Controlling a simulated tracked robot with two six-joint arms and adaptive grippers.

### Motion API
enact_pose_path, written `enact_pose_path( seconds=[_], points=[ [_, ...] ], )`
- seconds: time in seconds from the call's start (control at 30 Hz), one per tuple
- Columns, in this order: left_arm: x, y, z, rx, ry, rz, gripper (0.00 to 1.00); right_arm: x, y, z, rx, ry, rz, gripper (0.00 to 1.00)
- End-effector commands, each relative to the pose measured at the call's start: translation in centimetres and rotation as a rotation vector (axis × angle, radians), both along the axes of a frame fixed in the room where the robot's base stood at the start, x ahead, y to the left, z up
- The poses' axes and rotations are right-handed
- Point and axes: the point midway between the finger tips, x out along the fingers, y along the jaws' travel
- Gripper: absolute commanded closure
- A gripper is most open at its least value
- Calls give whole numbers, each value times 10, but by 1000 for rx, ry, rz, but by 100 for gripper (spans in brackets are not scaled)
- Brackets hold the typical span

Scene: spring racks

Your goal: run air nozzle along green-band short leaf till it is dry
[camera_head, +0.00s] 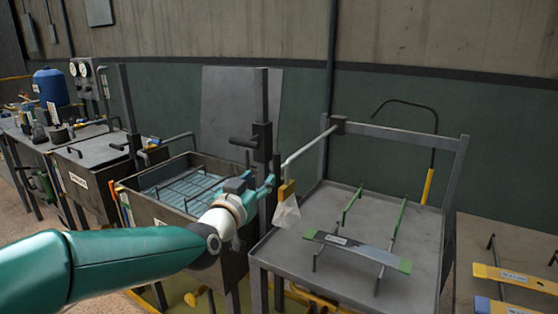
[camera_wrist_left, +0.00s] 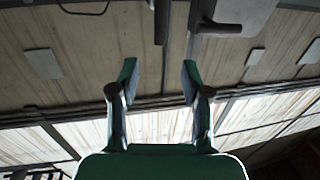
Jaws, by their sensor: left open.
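The short leaf (camera_head: 352,248), a grey strip with green ends and a small white label, lies across two green-topped rails (camera_head: 399,219) on a grey metal table. A black curved hose or rod with a yellow handle (camera_head: 428,186) hangs at the table's back right; it looks like the air nozzle. My left gripper (camera_head: 268,184) is in front of a dark post, left of the leaf and well apart from it. In the left wrist view its two teal fingers (camera_wrist_left: 160,75) are spread with nothing between them. My right gripper is out of view.
A grey pipe (camera_head: 310,146) with a yellow block and pale cloth-like piece (camera_head: 287,213) reaches beside my left gripper. A dark tank (camera_head: 148,205) with a wire rack stands left. Yellow and blue leaves (camera_head: 520,278) lie on the right table.

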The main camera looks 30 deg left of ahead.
Motion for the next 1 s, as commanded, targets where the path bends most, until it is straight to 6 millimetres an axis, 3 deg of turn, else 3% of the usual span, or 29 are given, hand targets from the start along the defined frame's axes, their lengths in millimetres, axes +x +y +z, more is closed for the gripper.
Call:
enact_pose_path(
  seconds=[0.3,0.5,0.7,1.0],
  points=[
    [70,13,2,1,2,0,52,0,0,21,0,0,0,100],
    [105,20,1,0,2,0,52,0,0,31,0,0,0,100],
    [122,23,0,1,1,-1,52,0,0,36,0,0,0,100],
    [125,24,0,0,0,0,52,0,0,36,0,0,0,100]
  ],
)
